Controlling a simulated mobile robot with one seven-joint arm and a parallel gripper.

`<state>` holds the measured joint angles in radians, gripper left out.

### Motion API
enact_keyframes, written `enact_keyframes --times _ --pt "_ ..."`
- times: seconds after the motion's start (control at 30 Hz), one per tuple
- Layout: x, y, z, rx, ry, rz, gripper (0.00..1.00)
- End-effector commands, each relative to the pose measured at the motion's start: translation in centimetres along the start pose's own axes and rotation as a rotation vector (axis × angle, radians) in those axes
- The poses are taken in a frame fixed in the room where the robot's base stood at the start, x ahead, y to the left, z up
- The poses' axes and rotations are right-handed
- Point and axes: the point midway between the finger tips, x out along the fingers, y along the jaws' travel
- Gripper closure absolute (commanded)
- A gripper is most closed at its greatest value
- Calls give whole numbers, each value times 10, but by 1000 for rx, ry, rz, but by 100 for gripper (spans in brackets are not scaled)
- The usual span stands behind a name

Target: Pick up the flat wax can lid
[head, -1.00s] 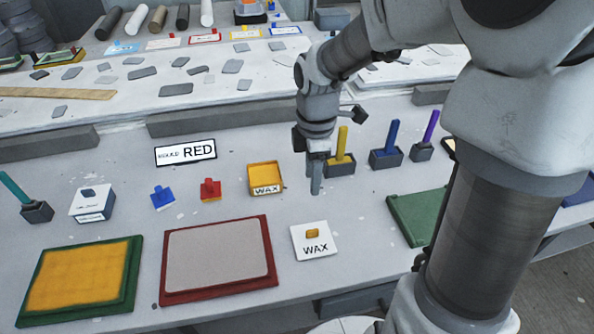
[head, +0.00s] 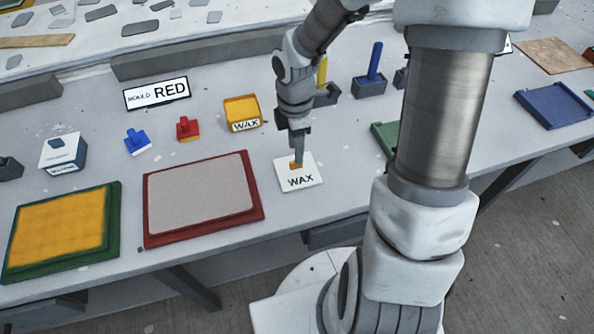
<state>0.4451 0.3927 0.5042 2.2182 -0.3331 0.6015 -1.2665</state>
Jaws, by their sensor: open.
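The flat wax can lid (head: 301,182) is a white square plate marked WAX with a small orange knob. It lies flat on the bench, right of the red-framed mould. My gripper (head: 298,160) points straight down over the lid, with its fingertips at the knob. The fingers overlap part of the knob, and I cannot tell whether they touch it. The gripper is open. The open yellow wax can (head: 242,110), labelled WAX, stands behind and to the left of the lid.
The red-framed mould (head: 203,234) lies close left of the lid, and a green-framed mould (head: 18,272) lies farther left. Blue (head: 137,142) and red (head: 187,128) knobbed pieces stand behind. The bench's front edge is close to the lid.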

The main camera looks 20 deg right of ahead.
Motion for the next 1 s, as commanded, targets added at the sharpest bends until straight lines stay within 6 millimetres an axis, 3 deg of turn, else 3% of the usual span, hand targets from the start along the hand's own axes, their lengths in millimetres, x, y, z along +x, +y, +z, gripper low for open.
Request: enact_keyframes --times 0.2,0.47,0.77,1.0 --pt "37 -3 0 -2 1 -3 51" --pt "40 -3 0 0 0 0 51" --pt "40 -3 0 0 0 0 100" --pt "40 -3 0 0 0 0 100"
